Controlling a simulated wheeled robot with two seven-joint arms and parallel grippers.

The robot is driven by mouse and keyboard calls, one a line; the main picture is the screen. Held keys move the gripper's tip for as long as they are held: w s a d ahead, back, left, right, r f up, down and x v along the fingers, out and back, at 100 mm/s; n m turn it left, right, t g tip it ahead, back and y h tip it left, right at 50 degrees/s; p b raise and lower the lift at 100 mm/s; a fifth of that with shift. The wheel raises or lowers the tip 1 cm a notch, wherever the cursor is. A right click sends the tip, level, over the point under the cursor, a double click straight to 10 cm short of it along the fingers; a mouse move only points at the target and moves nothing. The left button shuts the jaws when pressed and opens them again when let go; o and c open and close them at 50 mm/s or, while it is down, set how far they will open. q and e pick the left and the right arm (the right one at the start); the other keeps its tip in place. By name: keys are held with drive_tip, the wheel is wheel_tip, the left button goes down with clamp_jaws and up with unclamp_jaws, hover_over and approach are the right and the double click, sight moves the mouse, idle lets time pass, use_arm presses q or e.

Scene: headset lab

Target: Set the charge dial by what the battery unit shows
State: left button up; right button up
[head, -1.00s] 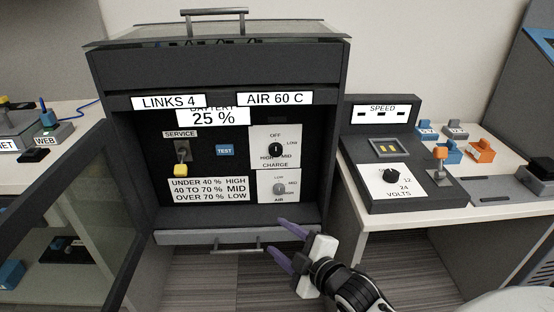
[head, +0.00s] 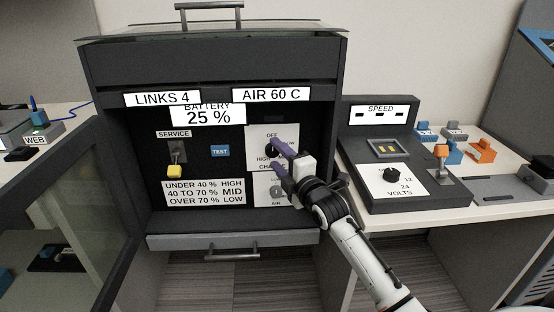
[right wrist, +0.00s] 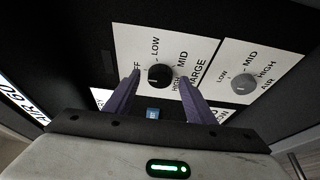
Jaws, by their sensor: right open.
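The battery unit display (head: 208,115) reads 25 %. A card (head: 204,192) below reads UNDER 40 % HIGH, 40 TO 70 % MID, OVER 70 % LOW. The black charge dial (right wrist: 160,76) sits on a white plate marked OFF, LOW, MID and HIGH; its pointer is hard to read. In the head view the dial is partly hidden by my fingers. My right gripper (head: 276,160) is open at the charge plate (head: 258,133). In the right wrist view its purple fingers (right wrist: 158,88) lie either side of the dial, with no clear contact. My left gripper is not in view.
The grey air dial (right wrist: 243,84) is close beside the charge dial. A yellow-handled service switch (head: 175,170) and blue TEST button (head: 220,151) are to the left. An open glass door (head: 75,215) stands at left. A volts console (head: 395,185) stands at right.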

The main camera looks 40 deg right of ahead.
drive_tip(key=shift+w, duration=0.35)
drive_tip(key=c, duration=1)
drive_tip(key=shift+c, duration=0.2)
